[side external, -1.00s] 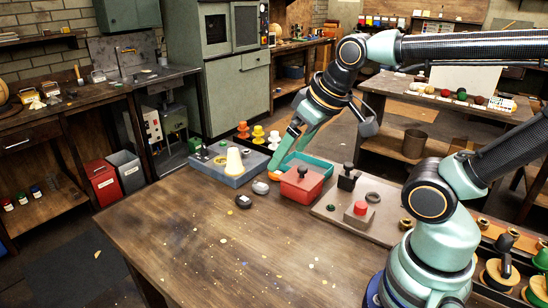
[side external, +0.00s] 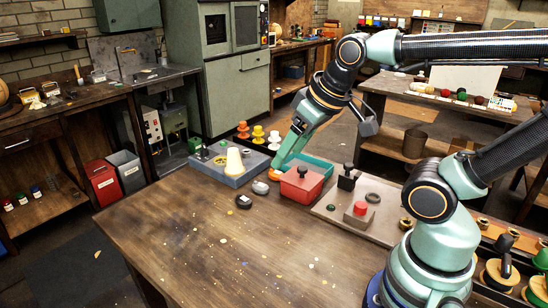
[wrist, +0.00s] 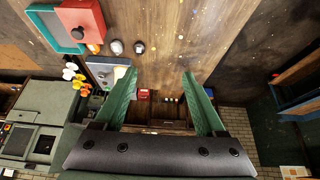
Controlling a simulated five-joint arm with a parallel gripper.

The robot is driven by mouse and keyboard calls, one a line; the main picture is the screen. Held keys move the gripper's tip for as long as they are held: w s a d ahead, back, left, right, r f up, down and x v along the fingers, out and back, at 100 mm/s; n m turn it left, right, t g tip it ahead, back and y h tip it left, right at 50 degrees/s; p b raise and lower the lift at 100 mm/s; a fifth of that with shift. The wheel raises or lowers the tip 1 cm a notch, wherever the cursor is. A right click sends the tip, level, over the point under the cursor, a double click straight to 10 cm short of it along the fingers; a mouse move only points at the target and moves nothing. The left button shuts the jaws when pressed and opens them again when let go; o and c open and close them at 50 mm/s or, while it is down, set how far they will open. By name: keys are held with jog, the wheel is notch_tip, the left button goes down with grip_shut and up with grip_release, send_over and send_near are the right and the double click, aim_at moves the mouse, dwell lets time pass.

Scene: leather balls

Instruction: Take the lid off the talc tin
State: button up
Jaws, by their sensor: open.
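I cannot pick out the talc tin with certainty. A red box (side external: 301,187) with a dark knob on top is the closest lidded thing; it stands by the teal tray (side external: 318,163). In the wrist view the red box (wrist: 88,14) is at the upper left, outside my fingers. My gripper (side external: 275,168) points down near an orange ball (side external: 275,175), left of the red box. In the wrist view my gripper (wrist: 157,80) is open, fingers wide apart, with nothing held between them. In the side view one finger seems to hide the other.
A whitish ball (side external: 260,188) and a dark round item (side external: 243,201) lie left of the red box. A blue-grey tray (side external: 226,173) carries a cream cone (side external: 234,162). A board (side external: 385,218) with a red-topped block stands right. The front tabletop is clear.

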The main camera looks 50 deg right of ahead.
jog(key=m+g, duration=0.6)
jog(key=m, duration=1.2)
send_over(302, 168)
notch_tip(302, 168, down, 6)
notch_tip(302, 168, down, 11)
jog(key=shift+f, duration=0.2)
grip_shut()
